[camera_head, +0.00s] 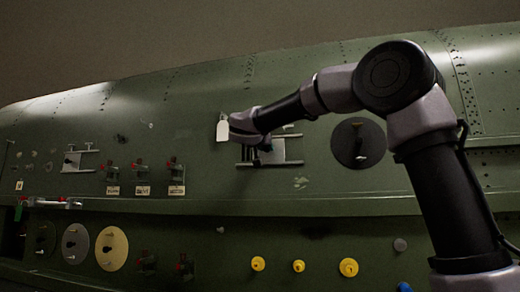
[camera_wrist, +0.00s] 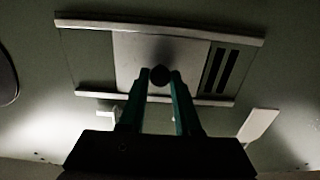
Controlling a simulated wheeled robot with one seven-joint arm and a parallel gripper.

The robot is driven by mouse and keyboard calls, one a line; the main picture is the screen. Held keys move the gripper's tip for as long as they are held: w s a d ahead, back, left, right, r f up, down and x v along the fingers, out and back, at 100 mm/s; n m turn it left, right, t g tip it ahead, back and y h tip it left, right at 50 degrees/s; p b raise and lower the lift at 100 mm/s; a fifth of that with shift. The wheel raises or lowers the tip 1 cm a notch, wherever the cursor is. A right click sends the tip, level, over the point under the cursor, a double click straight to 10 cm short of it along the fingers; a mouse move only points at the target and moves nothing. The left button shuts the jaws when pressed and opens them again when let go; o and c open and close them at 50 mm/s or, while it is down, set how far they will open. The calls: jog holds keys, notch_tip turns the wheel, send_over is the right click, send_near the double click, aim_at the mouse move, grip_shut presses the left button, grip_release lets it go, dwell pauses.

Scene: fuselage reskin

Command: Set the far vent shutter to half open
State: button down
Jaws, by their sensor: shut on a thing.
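A vent with a pale sliding shutter (camera_head: 278,156) between two rails is on the green fuselage wall in the head view, partly hidden by my wrist. In the wrist view the pale shutter plate (camera_wrist: 130,60) lies between the rails (camera_wrist: 160,27). Dark slots (camera_wrist: 222,70) show uncovered at its right; any behind the plate are hidden. My gripper (camera_wrist: 160,76) is shut on the shutter's dark round knob (camera_wrist: 160,75), with a green finger on each side. In the head view my gripper (camera_head: 264,146) is at this vent. A second vent shutter (camera_head: 73,161) is farther left.
A white tag (camera_head: 222,128) hangs beside my gripper. A dark round disc (camera_head: 358,143) with a handle is to the right. Several red-marked fittings (camera_head: 142,170) are left, and yellow knobs (camera_head: 298,266) are below the ledge.

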jog(key=c, duration=0.6)
grip_release()
jog(key=shift+c, duration=0.2)
jog(key=v, duration=1)
jog(key=shift+s+a, duration=0.2)
jog(key=shift+s, duration=0.15)
